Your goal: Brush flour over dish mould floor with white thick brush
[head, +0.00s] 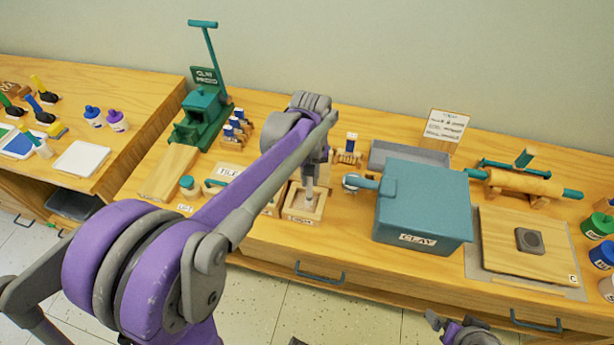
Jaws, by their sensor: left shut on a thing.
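My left gripper (313,168) reaches across the wooden counter and points down over a small square wooden mould (290,213) with a label on its front. It is shut on a pale, thick brush (310,190), whose lower end is down inside the mould's walls. I cannot tell whether the bristles touch the floor. The mould's floor looks pale, but flour cannot be made out at this size. My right gripper (438,320) shows only partly at the bottom edge, away from the counter; its jaws are unclear.
A teal clay box (424,205) stands close to the mould's right. Another mould labelled TILE (229,170) is at its left, partly behind my arm. A brush rack (348,152) stands behind. A clay press (204,110) is farther left, a wooden board (510,260) at right.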

